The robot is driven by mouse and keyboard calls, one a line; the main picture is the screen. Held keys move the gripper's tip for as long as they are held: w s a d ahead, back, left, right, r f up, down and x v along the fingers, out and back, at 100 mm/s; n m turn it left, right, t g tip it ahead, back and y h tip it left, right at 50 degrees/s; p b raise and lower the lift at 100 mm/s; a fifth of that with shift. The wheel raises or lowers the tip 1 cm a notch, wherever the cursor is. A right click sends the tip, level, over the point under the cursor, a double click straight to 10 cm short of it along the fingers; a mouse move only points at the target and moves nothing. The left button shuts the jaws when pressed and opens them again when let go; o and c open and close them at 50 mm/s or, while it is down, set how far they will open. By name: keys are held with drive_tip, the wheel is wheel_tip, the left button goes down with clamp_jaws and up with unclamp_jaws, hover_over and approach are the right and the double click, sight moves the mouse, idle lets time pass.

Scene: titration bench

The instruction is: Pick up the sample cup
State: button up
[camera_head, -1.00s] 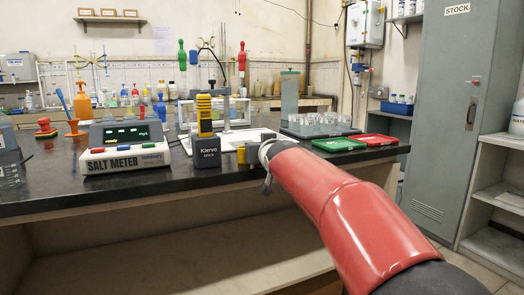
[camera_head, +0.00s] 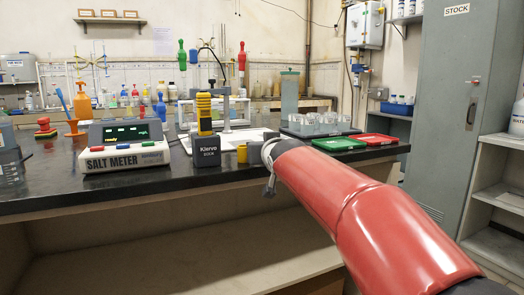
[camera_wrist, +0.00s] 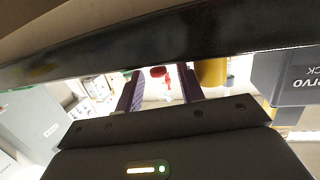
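Several clear glass cups (camera_head: 318,122) stand together on a dark tray (camera_head: 352,133) at the right of the bench; I cannot tell which is the sample cup. My red arm reaches from the lower right to the bench's front edge. A yellow cylinder (camera_wrist: 211,72) shows just beside the right finger. No cup can be made out in the wrist view.
A dock (camera_head: 207,151) with a yellow device (camera_head: 204,115) stands left of my arm's end. The salt meter (camera_head: 124,147) is further left. The bench's dark edge crosses the wrist view's top.

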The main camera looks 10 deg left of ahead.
drive_tip(key=b+v, duration=0.3)
drive_tip(key=v, duration=0.6)
drive_tip(key=shift+w, duration=0.1)
